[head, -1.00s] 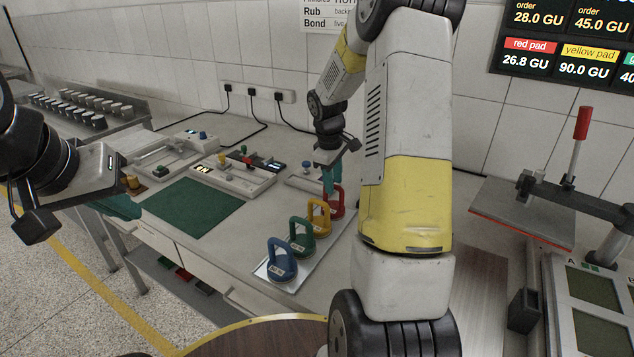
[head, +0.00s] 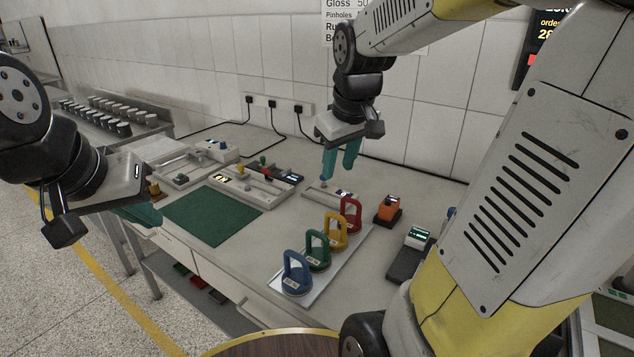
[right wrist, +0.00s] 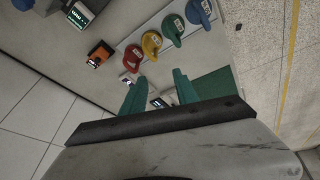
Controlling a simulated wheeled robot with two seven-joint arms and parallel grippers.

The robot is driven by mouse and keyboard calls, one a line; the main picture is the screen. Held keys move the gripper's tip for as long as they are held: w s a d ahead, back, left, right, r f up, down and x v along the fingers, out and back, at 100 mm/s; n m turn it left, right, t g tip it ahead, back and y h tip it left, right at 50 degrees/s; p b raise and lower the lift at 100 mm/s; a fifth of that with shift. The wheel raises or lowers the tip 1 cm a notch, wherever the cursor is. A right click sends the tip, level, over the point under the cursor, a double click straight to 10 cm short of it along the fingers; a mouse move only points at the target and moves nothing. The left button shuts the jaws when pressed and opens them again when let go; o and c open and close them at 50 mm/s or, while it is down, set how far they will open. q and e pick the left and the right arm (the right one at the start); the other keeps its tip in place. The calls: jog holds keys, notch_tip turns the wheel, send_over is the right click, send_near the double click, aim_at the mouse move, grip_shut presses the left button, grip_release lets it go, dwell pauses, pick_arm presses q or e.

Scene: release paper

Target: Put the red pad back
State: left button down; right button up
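The red pad (head: 351,214), with a loop handle, stands upright at the far end of the white tray (head: 322,277). It is in a row with the yellow pad (head: 336,232), green pad (head: 318,252) and blue pad (head: 296,275). My right gripper (head: 341,170) is above and behind the red pad, apart from it, with teal fingers spread and nothing between them. The red pad also shows in the right wrist view (right wrist: 133,54), beyond the open fingers (right wrist: 160,90). My left gripper (head: 140,214) is low at the left bench edge; its finger gap is unclear.
A green mat (head: 212,216) lies left of the tray. Instruments (head: 256,186) stand behind it. An orange device (head: 388,208) and a dark device with a lit screen (head: 410,255) stand right of the tray. My right arm crosses the right side of the head view.

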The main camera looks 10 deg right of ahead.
jog(key=s+a+m+t+y, duration=0.1)
jog(key=s+a, duration=0.1)
jog(key=s, duration=0.4)
jog(key=s+a+r+m+t+y, duration=0.1)
jog(key=s+a+m, duration=0.1)
jog(key=s, duration=0.4)
jog(key=shift+a+r, duration=0.25)
jog(key=shift+a, duration=0.35)
